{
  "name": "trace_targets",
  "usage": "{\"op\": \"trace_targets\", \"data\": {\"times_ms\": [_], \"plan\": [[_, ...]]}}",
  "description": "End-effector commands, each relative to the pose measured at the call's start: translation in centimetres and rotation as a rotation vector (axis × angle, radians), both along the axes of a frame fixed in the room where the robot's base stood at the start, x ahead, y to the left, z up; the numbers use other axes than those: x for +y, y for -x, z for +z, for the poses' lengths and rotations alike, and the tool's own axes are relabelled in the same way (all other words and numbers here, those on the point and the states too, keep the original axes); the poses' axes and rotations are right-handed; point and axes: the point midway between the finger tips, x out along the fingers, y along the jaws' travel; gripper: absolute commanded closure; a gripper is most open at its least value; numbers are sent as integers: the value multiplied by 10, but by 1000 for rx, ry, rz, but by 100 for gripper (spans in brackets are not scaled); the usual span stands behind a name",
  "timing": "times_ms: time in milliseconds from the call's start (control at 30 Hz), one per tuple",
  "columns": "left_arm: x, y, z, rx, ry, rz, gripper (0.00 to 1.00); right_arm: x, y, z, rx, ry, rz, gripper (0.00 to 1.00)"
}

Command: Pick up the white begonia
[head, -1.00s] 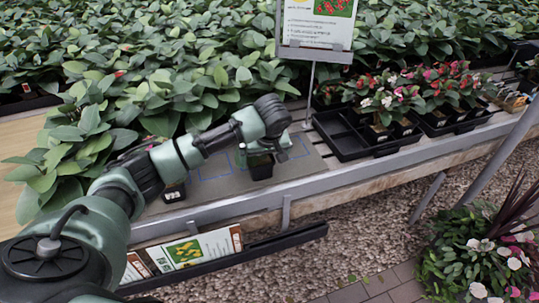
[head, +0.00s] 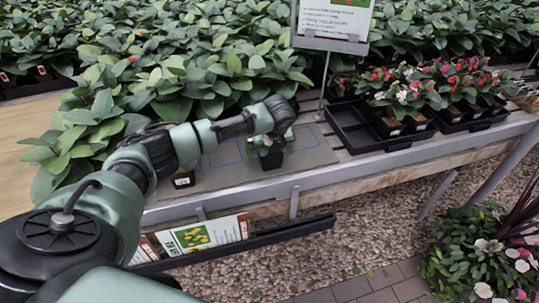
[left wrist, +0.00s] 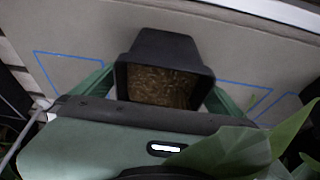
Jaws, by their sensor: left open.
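White begonia blooms (head: 402,96) show among pink and red ones in the black tray on the bench, right of my left arm. My left gripper (head: 275,143) points down over the grey mat, well left of that tray. It is around a small black pot (head: 270,161) on the mat. In the left wrist view the pot (left wrist: 160,50) shows brown soil and stands between the open green fingers (left wrist: 160,95). I cannot tell whether the fingers touch it. No bloom shows in this pot. My right gripper is out of view.
The black tray (head: 352,128) has empty cells at its left end. A sign (head: 333,22) stands on a post behind it. Dense leafy plants (head: 190,70) fill the back. Another small pot (head: 183,180) stands left on the mat (head: 225,172). Gravel and planted flowers lie below right.

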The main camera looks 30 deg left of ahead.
Motion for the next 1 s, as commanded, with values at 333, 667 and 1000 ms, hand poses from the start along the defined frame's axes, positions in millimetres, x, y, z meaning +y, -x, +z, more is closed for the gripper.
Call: {"op": "trace_targets", "data": {"times_ms": [333,667,1000], "plan": [[0,0,1,-1,0,0,77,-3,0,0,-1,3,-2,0],[0,-1,6,-3,1,-1,77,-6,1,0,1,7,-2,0],[0,-2,66,-8,2,-1,77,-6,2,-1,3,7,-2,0]]}}
